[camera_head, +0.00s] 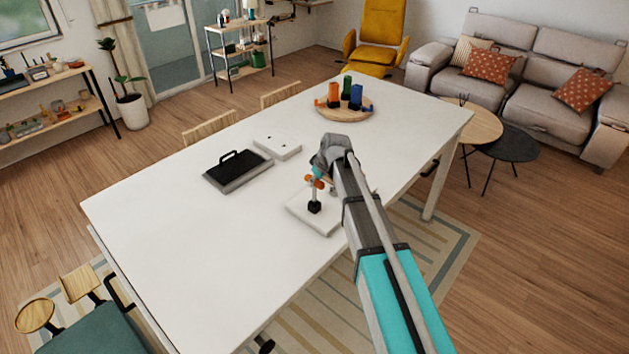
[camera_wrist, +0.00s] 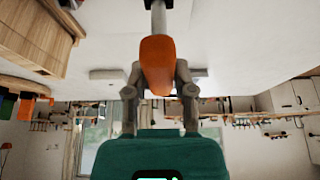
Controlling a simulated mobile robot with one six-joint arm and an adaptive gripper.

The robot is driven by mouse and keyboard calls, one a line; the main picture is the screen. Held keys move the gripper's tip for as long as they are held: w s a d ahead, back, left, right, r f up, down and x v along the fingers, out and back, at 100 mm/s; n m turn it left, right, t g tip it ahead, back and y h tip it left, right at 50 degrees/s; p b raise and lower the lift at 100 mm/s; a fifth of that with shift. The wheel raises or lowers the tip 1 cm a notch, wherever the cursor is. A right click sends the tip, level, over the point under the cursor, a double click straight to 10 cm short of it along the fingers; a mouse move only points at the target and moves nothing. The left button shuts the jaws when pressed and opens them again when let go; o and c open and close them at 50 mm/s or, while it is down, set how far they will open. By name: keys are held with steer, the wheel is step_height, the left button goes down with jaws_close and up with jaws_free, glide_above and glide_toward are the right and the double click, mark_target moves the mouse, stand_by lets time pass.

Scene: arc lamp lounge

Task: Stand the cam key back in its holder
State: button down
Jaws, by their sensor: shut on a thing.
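The cam key has an orange handle (camera_wrist: 157,64) and a thin grey shaft (camera_wrist: 158,20), both in the wrist view. My gripper (camera_wrist: 160,84) is shut on the handle, one finger on each side. In the head view, my gripper (camera_head: 318,178) is over a square white plate (camera_head: 328,226) near the table's right edge. A small black block (camera_head: 314,207) stands on this plate, and the key's shaft runs down to it, roughly upright. I cannot tell whether the shaft's end is inside the block or just above it. I cannot tell for sure which piece is the holder.
On the white table (camera_head: 190,250), a black tray with a handle (camera_head: 238,171) and a white slab with small dark spots (camera_head: 278,147) lie to the left. A round wooden board (camera_head: 366,110) with orange, green and blue pieces stands farther back. The table's near left is clear.

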steer(key=shift+f+b, duration=0.9)
steer(key=shift+f, duration=0.05)
steer(key=shift+c, duration=1.9)
jaws_free()
steer(key=shift+r, duration=0.15)
step_height(320, 180, up, 9)
steer(key=p, duration=0.9)
steer(key=shift+d+f+m, duration=0.35)
steer(key=shift+f+m, duration=0.05)
steer(key=w+d+f+m+g+h+b, duration=0.1)
steer(key=d+f+m+h+b, duration=0.3)
steer(key=d+m, duration=0.7)
steer(key=w+d+f+m+g+h+b, duration=0.1)
steer(key=d+f+m+h+b, duration=0.3)
steer(key=d+m, duration=0.7)
steer(key=w+m+b, duration=0.1)
steer(key=m, duration=0.2)
steer(key=shift+w+d+f+h, duration=0.15)
steer(key=shift+d+f+h, duration=0.15)
steer(key=shift+d, duration=0.1)
